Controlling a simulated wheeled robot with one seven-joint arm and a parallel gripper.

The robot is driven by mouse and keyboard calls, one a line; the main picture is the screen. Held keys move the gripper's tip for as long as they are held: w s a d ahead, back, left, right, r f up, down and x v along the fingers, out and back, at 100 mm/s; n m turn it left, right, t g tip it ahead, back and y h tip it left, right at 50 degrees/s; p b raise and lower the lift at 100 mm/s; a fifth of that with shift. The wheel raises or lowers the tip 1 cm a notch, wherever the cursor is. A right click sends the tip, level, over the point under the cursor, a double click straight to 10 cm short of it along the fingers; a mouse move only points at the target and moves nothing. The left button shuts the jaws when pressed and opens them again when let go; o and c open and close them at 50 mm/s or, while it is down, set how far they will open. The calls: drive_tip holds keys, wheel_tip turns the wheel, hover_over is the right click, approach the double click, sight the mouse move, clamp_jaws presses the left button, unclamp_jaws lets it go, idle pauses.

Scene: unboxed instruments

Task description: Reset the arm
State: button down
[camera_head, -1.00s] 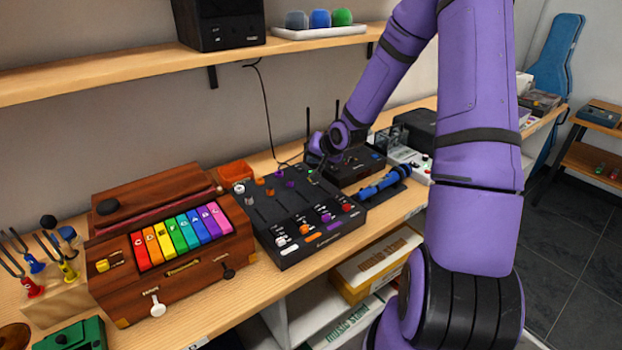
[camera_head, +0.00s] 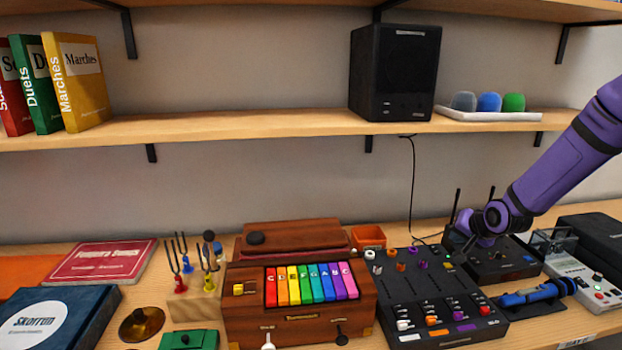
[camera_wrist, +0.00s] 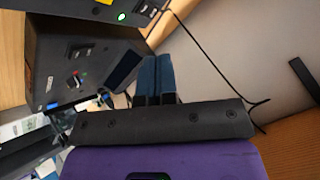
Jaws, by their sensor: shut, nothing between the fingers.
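My purple arm comes in from the right in the head view. A dark panel with knobs (camera_wrist: 62,78) lies left of the fingers there.
A wooden colour-key instrument (camera_head: 250,320) stands left of the mixer, with an orange bin (camera_head: 368,236) behind. A shelf (camera_head: 250,124) runs above. A cable (camera_head: 413,190) hangs behind the mixer.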

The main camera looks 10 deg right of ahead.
drive_tip(key=s+a+r+n+g+h, duration=0.2)
drive_tip(key=s+a+r, duration=0.3)
drive_tip(key=s+r, duration=0.3)
drive_tip(key=s+a+r+n+g+h, duration=0.15)
drive_tip(key=s+a+r, duration=0.35)
drive_tip(key=r, duration=0.6)
drive_tip(key=s+a+r+n+y, duration=0.1)
drive_tip(key=s+a+r, duration=0.1)
drive_tip(key=s, duration=0.8)
drive_tip(key=s+a+r+n+y, duration=0.1)
drive_tip(key=s+a+r+n, duration=0.1)
drive_tip(key=s, duration=0.8)
wheel_tip(320, 180, up, 2)
drive_tip(key=shift+a+r, duration=0.25)
drive_tip(key=shift+a, duration=0.55)
drive_tip(key=shift+s+n+y, duration=0.1)
drive_tip(key=shift+n+y, duration=0.15)
